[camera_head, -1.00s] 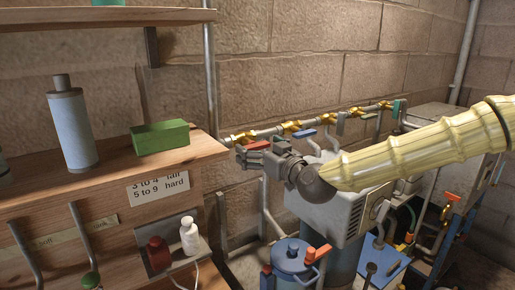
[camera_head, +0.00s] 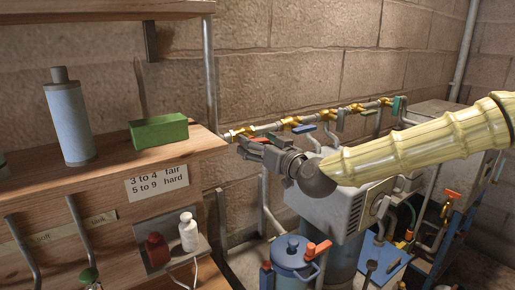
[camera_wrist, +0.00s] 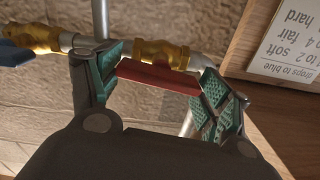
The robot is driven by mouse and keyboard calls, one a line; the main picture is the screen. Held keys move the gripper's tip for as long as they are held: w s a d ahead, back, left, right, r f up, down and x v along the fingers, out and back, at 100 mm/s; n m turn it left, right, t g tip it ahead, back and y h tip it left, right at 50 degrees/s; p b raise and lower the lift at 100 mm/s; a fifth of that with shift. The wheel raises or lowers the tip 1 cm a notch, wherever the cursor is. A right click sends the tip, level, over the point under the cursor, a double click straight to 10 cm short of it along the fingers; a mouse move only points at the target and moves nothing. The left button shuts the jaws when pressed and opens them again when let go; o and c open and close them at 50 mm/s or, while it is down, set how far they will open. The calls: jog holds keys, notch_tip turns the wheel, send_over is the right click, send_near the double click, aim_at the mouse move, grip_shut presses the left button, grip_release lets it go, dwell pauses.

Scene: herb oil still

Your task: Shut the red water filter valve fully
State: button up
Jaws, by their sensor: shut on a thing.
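The red valve handle (camera_wrist: 158,77) is a flat red bar in front of a brass valve body (camera_wrist: 163,52) on the grey pipe. In the wrist view the bar spans the gap between my fingers, running roughly along the pipe with a slight tilt. My gripper (camera_wrist: 160,85) is shut on the bar, with green finger pads at both its ends. In the head view my gripper (camera_head: 259,148) is at the left end of the wall pipe, by the leftmost brass valve (camera_head: 240,133). The handle is mostly hidden there.
More valves follow along the pipe, one with a blue handle (camera_head: 303,129). A wooden shelf unit (camera_head: 110,178) with a green block (camera_head: 159,131) and a bottle (camera_head: 70,115) stands close on the left. A white box (camera_head: 345,205) is below my arm.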

jog(key=shift+f+m+b, duration=0.15)
jog(key=shift+m+b, duration=5.75)
jog(key=shift+m, duration=2.4)
jog(key=o, duration=1)
jog(key=shift+s, duration=0.1)
jog(key=shift+o, duration=0.2)
jog(key=v, duration=1.2)
